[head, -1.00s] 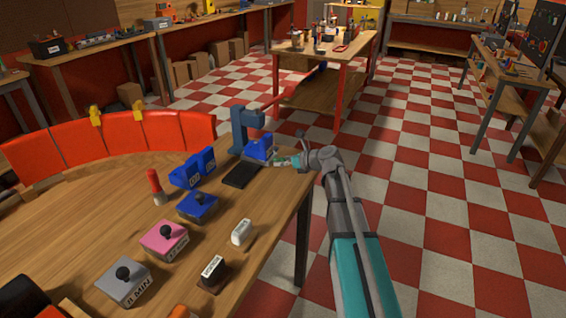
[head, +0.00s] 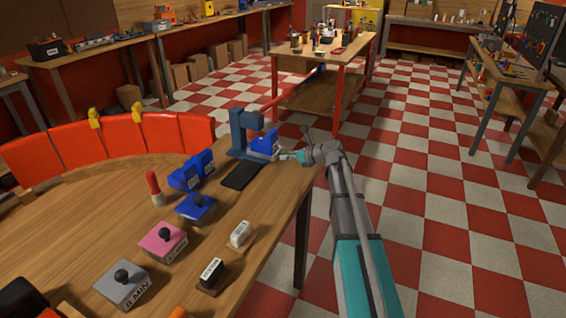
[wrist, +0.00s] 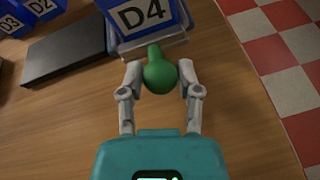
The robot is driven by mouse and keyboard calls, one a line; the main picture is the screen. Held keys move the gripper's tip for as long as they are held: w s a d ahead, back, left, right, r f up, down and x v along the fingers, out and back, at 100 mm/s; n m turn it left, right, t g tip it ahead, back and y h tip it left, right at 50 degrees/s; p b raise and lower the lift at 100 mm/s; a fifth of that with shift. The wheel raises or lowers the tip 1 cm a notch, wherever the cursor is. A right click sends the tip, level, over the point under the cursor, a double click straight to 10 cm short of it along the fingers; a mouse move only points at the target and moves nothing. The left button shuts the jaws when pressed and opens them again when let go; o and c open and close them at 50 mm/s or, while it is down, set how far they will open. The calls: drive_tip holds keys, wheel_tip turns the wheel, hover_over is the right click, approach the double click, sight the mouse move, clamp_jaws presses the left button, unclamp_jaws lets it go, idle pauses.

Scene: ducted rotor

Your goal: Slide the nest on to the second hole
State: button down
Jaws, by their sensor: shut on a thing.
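A blue block labelled D4 (wrist: 143,16) sits in a pale grey frame (wrist: 172,43) with a round green knob (wrist: 160,76) on its near side; I take this to be the nest. My gripper (wrist: 160,70) is shut on the knob, one finger at each side. In the head view the blue block (head: 264,142) stands at the blue-grey press (head: 238,128) near the table's right edge, and my gripper (head: 290,155) reaches it from the right. I cannot make out any holes; the surface under the nest is hidden.
A flat black slab (head: 242,175) lies left of the nest on the wooden table (head: 100,215). More blue blocks (head: 192,170), a red-topped handle (head: 154,187) and several knobbed blocks stand further left and nearer. Open checkered floor (head: 430,200) lies to the right.

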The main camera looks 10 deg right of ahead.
drive_tip(key=shift+w+d, duration=0.55)
drive_tip(key=shift+w, duration=0.15)
drive_tip(key=shift+c, duration=1.5)
unclamp_jaws()
drive_tip(key=shift+w, duration=0.1)
drive_tip(key=shift+s+a, duration=0.1)
drive_tip(key=shift+s, duration=0.1)
